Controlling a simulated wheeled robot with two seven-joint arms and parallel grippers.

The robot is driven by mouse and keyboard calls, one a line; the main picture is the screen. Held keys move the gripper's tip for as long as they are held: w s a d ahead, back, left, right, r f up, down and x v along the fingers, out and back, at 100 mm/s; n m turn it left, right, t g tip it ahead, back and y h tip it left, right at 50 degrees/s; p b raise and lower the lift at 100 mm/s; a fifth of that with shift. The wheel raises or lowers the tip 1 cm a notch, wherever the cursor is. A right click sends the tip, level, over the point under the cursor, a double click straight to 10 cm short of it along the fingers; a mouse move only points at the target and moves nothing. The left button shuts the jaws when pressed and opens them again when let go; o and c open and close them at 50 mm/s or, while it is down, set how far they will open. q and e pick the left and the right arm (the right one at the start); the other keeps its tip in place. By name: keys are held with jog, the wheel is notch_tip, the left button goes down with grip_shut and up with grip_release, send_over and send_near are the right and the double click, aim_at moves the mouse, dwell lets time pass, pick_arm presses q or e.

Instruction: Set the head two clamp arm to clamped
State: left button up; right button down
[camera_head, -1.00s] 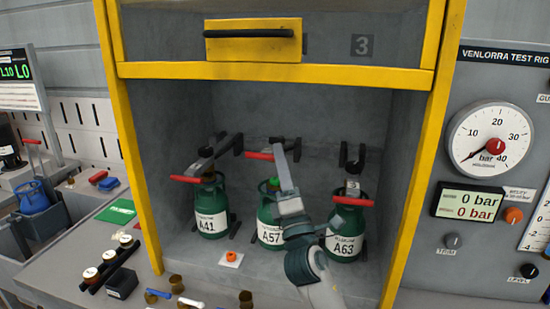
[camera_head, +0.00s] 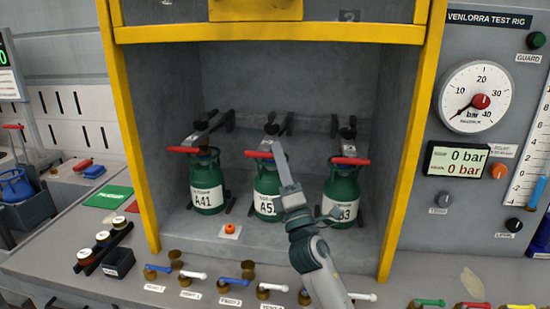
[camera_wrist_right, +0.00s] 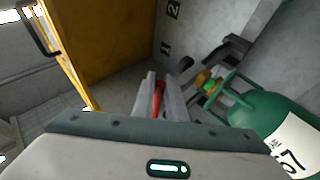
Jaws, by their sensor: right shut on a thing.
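The head two clamp arm (camera_head: 270,130) is the middle of three dark clamps in the yellow-framed bay. Its red handle (camera_head: 258,154) lies low over the top of green cylinder A57 (camera_head: 267,189), about level with its neighbours' handles. My right gripper (camera_head: 281,155) reaches up in front of this cylinder and is shut on the red handle. In the right wrist view the red handle (camera_wrist_right: 158,97) shows between the two grey fingers, with the green cylinder (camera_wrist_right: 265,112) to their right. Whether the clamp presses on the cylinder is hidden. My left gripper is not in view.
Cylinders A41 (camera_head: 206,186) and A63 (camera_head: 341,192) stand on either side under their own clamps. The yellow guard (camera_head: 270,36) is raised above the bay. Several small-handled valves (camera_head: 228,282) line the front ledge. A gauge panel (camera_head: 480,100) stands at right.

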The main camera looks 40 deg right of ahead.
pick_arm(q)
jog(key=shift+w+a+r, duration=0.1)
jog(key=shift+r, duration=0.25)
pick_arm(e)
jog(key=shift+f, duration=0.25)
jog(key=c, duration=1.8)
grip_release()
jog(key=shift+o, duration=0.2)
pick_arm(q)
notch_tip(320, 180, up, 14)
jog(key=b, duration=0.5)
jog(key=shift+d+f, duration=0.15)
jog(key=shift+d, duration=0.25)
pick_arm(e)
jog(key=v, duration=1.7)
jog(key=shift+s+f, duration=0.1)
jog(key=shift+s, duration=0.05)
